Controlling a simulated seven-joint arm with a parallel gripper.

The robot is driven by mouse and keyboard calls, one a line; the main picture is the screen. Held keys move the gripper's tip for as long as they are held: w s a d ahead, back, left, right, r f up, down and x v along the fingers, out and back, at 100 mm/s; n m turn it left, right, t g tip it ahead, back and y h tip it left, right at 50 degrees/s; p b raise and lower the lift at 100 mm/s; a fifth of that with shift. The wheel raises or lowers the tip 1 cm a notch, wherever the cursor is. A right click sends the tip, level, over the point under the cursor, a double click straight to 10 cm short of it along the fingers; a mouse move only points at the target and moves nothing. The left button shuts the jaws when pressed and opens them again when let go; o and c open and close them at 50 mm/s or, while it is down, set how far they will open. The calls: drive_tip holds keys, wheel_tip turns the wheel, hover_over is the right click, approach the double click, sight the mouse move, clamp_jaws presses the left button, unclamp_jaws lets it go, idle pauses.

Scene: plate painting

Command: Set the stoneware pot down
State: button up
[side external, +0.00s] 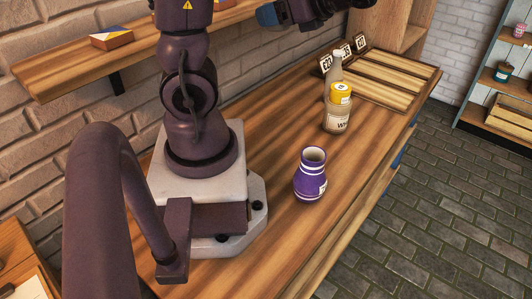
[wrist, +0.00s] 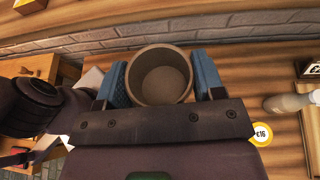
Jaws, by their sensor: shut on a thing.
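A grey-brown stoneware pot (wrist: 160,78) with a round open mouth shows in the wrist view. Its inside looks empty. My gripper (wrist: 163,82) is shut on it, with one blue finger on each side. In the side external view only part of my gripper shows, at the top edge, with a blue finger (side external: 268,15) high above the bench. The pot cannot be made out there.
On the wooden bench (side external: 265,150) stand a purple vase (side external: 311,175), a pale bottle with a yellow round tag (side external: 340,93) and a slatted tray (side external: 383,78) with price cards (side external: 343,52). A wall shelf (side external: 65,75) holds a small box (side external: 111,37). Bench around the vase is clear.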

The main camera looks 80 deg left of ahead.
sight(273, 149)
drive_tip(key=shift+s+a+r+m+t+y, duration=0.1)
drive_tip(key=shift+a+r+m+t+y, duration=0.15)
drive_tip(key=shift+a+r, duration=0.3)
drive_tip(key=shift+a+r+m+t+y, duration=0.15)
drive_tip(key=shift+a+r+m+t, duration=0.15)
drive_tip(key=shift+r, duration=0.4)
wheel_tip(273, 149, down, 36)
drive_tip(key=shift+r, duration=0.1)
drive_tip(key=o, duration=1)
drive_tip(key=shift+c, duration=0.2)
